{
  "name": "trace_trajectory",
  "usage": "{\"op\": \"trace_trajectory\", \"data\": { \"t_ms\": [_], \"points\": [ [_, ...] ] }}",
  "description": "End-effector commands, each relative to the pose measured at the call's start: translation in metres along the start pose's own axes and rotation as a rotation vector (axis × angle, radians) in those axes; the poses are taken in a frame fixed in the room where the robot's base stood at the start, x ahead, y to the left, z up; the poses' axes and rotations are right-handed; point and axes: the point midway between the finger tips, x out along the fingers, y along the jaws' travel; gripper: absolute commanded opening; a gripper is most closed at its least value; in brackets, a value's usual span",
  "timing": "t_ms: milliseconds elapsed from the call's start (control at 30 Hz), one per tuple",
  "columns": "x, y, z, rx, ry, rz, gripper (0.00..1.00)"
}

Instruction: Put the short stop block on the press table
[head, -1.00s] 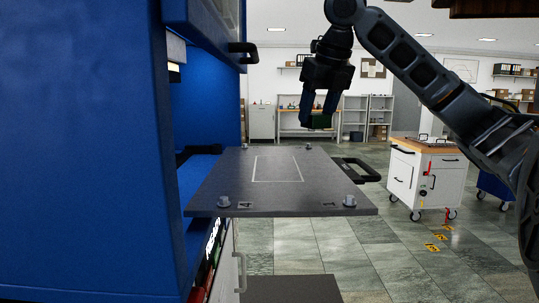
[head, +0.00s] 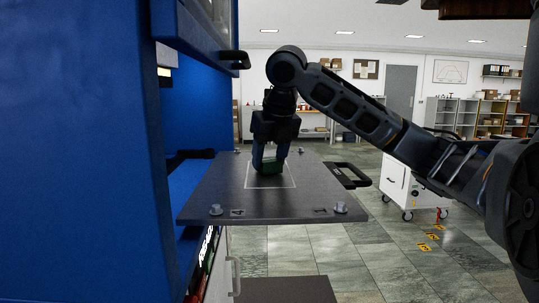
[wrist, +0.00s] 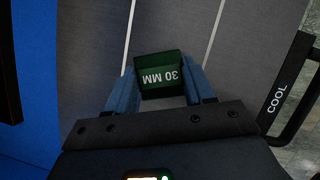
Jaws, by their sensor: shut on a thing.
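The short stop block (head: 270,167) is dark green. In the wrist view the block (wrist: 160,76) carries the marking "30 MM". My gripper (head: 270,163) is shut on it, one blue finger on each side. The press table (head: 215,195) is a dark grey plate with a thin white rectangle drawn on it. The block is over this rectangle, in its far part, low at the plate's surface. I cannot tell whether its underside touches the plate. In the wrist view the plate (wrist: 90,50) and two white lines show behind the block.
The blue press body (head: 75,150) stands close on the left. Bolts (head: 340,207) stick up at the plate's corners. A black handle (head: 347,175) juts from the plate's right edge. A white cart (head: 405,188) stands farther right.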

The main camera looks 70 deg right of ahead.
Motion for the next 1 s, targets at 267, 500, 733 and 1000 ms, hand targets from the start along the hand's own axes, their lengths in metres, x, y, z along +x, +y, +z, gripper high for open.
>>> {"op": "trace_trajectory", "data": {
  "t_ms": [267, 500, 733, 1000],
  "points": [
    [0.002, 0.000, -0.001, 0.000, -0.001, 0.000, 0.15],
    [0.002, 0.000, -0.001, 0.000, 0.000, 0.000, 0.71],
    [0.002, 0.000, -0.001, 0.000, 0.000, 0.000, 0.78],
    [-0.012, 0.000, 0.001, -0.001, -0.003, -0.001, 0.78]
  ]
}}
